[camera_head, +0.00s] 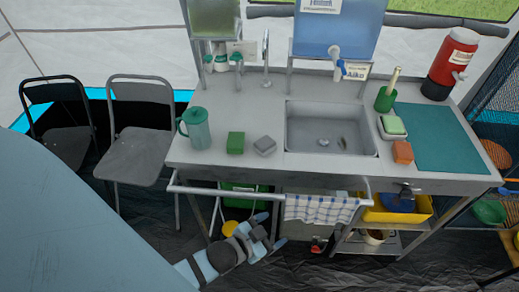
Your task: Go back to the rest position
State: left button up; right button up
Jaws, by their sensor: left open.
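My left gripper (271,230) is low in front of the metal sink counter (190,160), below its front rail and to the left of the checked towel. Its grey and light-blue arm comes in from the lower left. The jaws are open with nothing seen between them. The gripper shows small against the dark floor and shelf area. My right gripper is not in view.
A checked towel (315,209) hangs on the front rail (250,194). A green pitcher (195,128), sponges and a red drink dispenser (451,64) stand on the counter. Two folding chairs (140,155) stand left. A yellow bin (398,208) sits on the shelf below.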

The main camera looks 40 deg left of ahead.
pick_arm(q)
jog(key=s+f+n+g, duration=0.2)
jog(key=s+f, duration=0.1)
jog(key=s, duration=0.2)
jog(key=shift+f+y, duration=0.3)
jog(key=shift+r, duration=0.15)
notch_tip(320, 180, up, 10)
jog(key=p, duration=1)
jog(key=shift+a, duration=0.15)
